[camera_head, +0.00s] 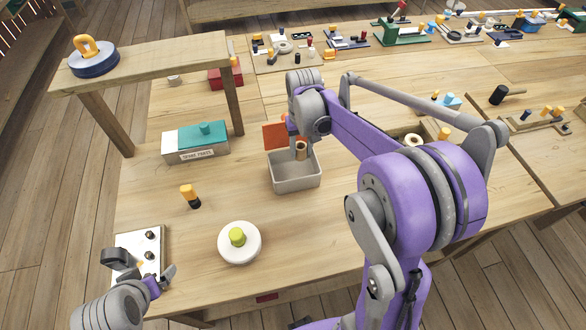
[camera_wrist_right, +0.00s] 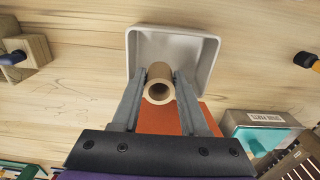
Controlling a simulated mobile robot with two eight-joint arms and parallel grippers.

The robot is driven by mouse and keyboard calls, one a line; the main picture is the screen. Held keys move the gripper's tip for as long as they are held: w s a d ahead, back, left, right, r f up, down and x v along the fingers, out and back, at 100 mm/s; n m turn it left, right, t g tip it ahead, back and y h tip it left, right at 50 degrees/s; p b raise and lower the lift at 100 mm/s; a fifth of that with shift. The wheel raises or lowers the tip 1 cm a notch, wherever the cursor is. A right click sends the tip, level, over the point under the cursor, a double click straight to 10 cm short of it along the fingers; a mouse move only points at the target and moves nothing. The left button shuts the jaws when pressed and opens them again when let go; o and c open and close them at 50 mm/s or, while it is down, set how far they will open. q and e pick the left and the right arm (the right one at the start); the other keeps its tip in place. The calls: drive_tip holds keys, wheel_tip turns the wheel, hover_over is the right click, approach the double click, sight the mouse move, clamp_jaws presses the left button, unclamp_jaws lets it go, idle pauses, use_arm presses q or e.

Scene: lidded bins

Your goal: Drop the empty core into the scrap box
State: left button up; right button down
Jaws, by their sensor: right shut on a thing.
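The empty core (camera_head: 301,150), a short brown cardboard tube, is between the fingers of my right gripper (camera_head: 299,141). The wrist view shows the core (camera_wrist_right: 159,86) end-on, with a finger of the gripper (camera_wrist_right: 159,90) against each side. The pale grey scrap box (camera_head: 295,181) stands on the table under the core; it also shows in the wrist view (camera_wrist_right: 205,50). The core is at the box's opening; its exact height is unclear. An orange panel (camera_head: 274,136) stands at the box's back edge. My left gripper (camera_head: 143,269) appears open and empty, over a white board at lower left.
A teal-lidded grey box labelled spare parts (camera_head: 197,154) stands left of the scrap box. A yellow-and-black handle (camera_head: 190,196) and a white disc with a green knob (camera_head: 239,243) are nearer the front. A raised wooden shelf (camera_head: 150,54) stands at back left.

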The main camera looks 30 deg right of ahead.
sight(301, 157)
wheel_tip(301, 157, down, 4)
drive_tip(key=shift+f+b, duration=0.25)
drive_tip(key=shift+b, duration=0.55)
use_arm(q)
drive_tip(key=f, duration=0.1)
drive_tip(key=s+f, duration=0.1)
drive_tip(key=shift+s+f, duration=0.1)
drive_tip(key=shift+f, duration=0.3)
use_arm(e)
drive_tip(key=shift+w, duration=0.15)
drive_tip(key=shift+c, duration=1.7)
unclamp_jaws()
drive_tip(key=shift+r, duration=0.1)
use_arm(q)
drive_tip(key=shift+w+r+p, duration=0.25)
drive_tip(key=shift+r+p, duration=0.05)
drive_tip(key=shift+r, duration=0.1)
use_arm(e)
wheel_tip(301, 157, up, 11)
